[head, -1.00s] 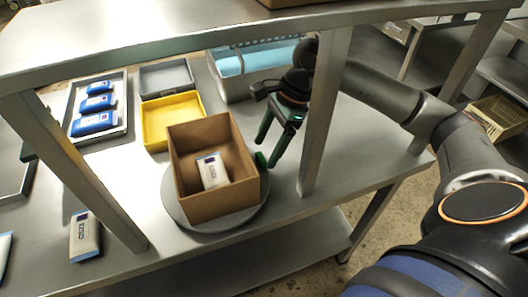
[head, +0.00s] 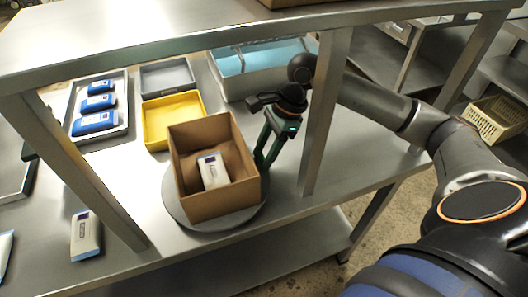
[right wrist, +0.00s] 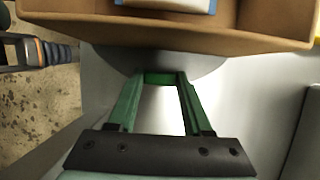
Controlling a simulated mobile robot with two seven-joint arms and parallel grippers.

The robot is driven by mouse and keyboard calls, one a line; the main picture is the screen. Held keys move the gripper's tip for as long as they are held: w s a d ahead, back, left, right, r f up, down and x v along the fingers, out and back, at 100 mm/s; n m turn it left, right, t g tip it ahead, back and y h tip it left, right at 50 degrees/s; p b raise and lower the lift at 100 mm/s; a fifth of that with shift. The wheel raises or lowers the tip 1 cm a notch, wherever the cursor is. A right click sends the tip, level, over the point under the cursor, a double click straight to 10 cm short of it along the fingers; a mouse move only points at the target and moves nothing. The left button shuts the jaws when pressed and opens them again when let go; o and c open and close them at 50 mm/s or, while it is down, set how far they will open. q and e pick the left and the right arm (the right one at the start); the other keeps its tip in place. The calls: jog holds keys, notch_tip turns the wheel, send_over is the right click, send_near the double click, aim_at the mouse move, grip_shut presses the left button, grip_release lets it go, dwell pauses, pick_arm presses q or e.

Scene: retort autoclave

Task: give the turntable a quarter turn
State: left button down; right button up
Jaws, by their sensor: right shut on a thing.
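The turntable (head: 190,219) is a grey round disc on the steel table, mostly covered by an open cardboard box (head: 222,201). Its grey edge also shows in the right wrist view (right wrist: 112,58). A white pouch with a dark label (head: 213,171) lies in the box. My right gripper (head: 263,166) reaches down at the box's right side, at the turntable's rim. In the right wrist view its green fingers close at their tips on a small green knob (right wrist: 160,78) by the disc's edge. The knob is mostly hidden in the head view. My left gripper is not in view.
A yellow tray (head: 152,145), a grey tray (head: 163,88) and a blue-lined bin (head: 226,84) stand behind the box. A tray of blue pouches (head: 126,111) is at left. A shelf post (head: 326,120) stands just right of my right gripper.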

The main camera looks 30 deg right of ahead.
grip_shut()
dwell(0.8)
